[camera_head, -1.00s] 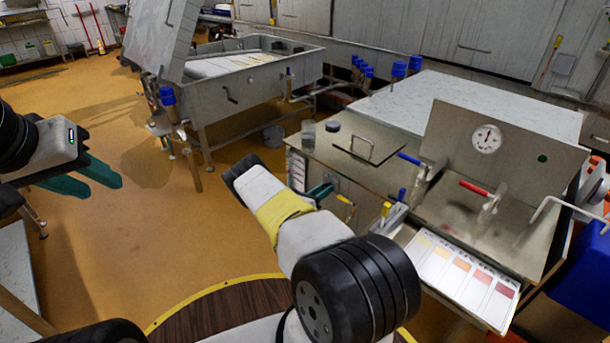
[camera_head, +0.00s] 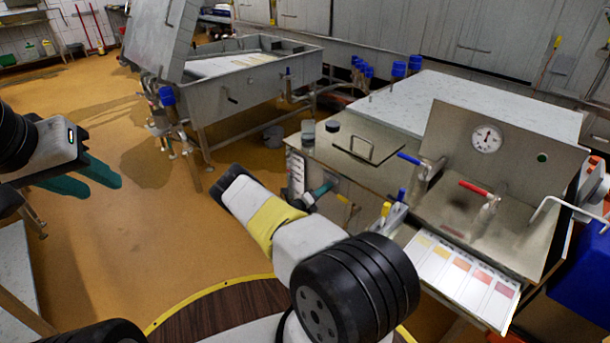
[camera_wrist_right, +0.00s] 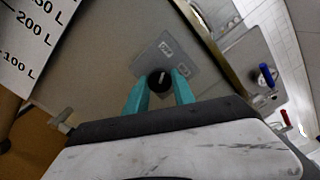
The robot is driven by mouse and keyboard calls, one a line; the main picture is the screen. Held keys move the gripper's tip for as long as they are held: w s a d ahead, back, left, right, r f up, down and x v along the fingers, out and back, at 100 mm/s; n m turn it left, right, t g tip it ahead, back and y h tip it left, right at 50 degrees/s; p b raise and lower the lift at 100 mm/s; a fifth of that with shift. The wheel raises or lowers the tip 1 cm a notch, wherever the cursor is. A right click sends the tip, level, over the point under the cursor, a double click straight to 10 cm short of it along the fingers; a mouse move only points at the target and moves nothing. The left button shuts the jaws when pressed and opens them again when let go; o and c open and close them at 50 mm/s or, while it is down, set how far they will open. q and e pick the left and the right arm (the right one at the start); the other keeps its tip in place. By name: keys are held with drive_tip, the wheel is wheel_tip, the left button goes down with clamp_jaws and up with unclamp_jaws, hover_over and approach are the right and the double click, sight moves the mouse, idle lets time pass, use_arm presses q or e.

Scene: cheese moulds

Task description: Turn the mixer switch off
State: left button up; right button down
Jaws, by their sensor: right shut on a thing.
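The mixer switch (camera_wrist_right: 158,81) is a round black knob with a pale mark on a grey plate, with two small white labels above it in the right wrist view. My right gripper (camera_wrist_right: 159,88) has its teal fingers on either side of the knob, shut on it. In the head view my right gripper (camera_head: 318,193) is at the front of the steel cabinet (camera_head: 345,188), and my forearm and wrist partly hide that area; the knob cannot be made out there. My left gripper (camera_head: 105,180) is empty, its teal fingertips apart, over the floor at the left.
The cabinet has a scale in litres (camera_wrist_right: 28,35) on its front. On and beside it are a dial gauge (camera_head: 487,139), red (camera_head: 474,187) and blue (camera_head: 409,158) valve handles and a colour chart (camera_head: 462,274). A steel vat (camera_head: 245,95) stands behind; floor at left is open.

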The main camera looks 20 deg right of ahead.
idle(0.5)
drive_tip(key=c, duration=1.1)
unclamp_jaws()
drive_tip(key=shift+o, duration=0.2)
drive_tip(key=v, duration=0.7)
drive_tip(key=shift+a, duration=0.35)
drive_tip(key=shift+s, duration=0.1)
